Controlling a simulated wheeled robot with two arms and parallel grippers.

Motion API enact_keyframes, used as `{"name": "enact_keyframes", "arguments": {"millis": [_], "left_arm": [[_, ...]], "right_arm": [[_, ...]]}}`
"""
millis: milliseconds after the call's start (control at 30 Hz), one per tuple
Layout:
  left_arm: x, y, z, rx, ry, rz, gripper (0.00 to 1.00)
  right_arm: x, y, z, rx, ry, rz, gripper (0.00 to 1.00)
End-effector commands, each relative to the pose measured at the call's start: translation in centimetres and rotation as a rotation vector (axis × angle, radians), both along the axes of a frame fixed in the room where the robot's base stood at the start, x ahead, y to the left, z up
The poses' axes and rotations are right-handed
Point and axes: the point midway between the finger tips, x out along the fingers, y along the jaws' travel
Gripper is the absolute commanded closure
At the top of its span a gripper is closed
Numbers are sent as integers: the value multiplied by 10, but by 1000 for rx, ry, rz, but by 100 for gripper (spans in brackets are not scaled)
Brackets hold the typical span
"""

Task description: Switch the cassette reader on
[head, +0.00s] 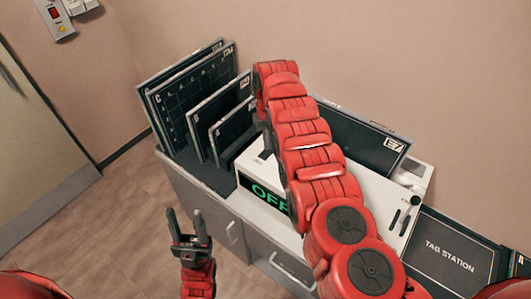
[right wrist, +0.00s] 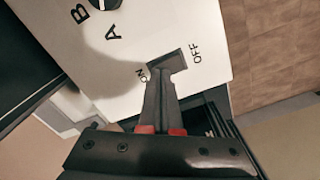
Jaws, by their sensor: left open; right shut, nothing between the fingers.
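The cassette reader (head: 256,165) is a white box on the cabinet in the head view. Its dark front display shows green letters, "OF" and part of a further letter, partly covered by my right arm. In the right wrist view its white panel (right wrist: 190,25) carries ON and OFF labels. My right gripper (right wrist: 168,68) is shut and empty, its tips over the panel between the two labels. My left gripper (head: 187,220) is open and empty, in front of the cabinet.
Dark panels (head: 195,90) stand upright in a rack left of the reader. Another dark panel (head: 360,138) stands behind my right arm. A black knob (right wrist: 103,4) is near letters A and B. A tag station (head: 450,256) lies at right. Floor at left is clear.

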Motion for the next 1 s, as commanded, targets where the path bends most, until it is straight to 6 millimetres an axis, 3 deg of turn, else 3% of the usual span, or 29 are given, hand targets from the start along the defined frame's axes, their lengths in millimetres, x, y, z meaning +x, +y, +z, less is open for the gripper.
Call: {"name": "enact_keyframes", "arguments": {"millis": [567, 1000], "left_arm": [[0, 0, -4, 0, 0, 0, 50], [0, 0, 25, 0, 0, 0, 50]], "right_arm": [[-1, 0, -7, -1, 2, 0, 100], [0, 0, 29, 0, -1, 0, 100]]}}
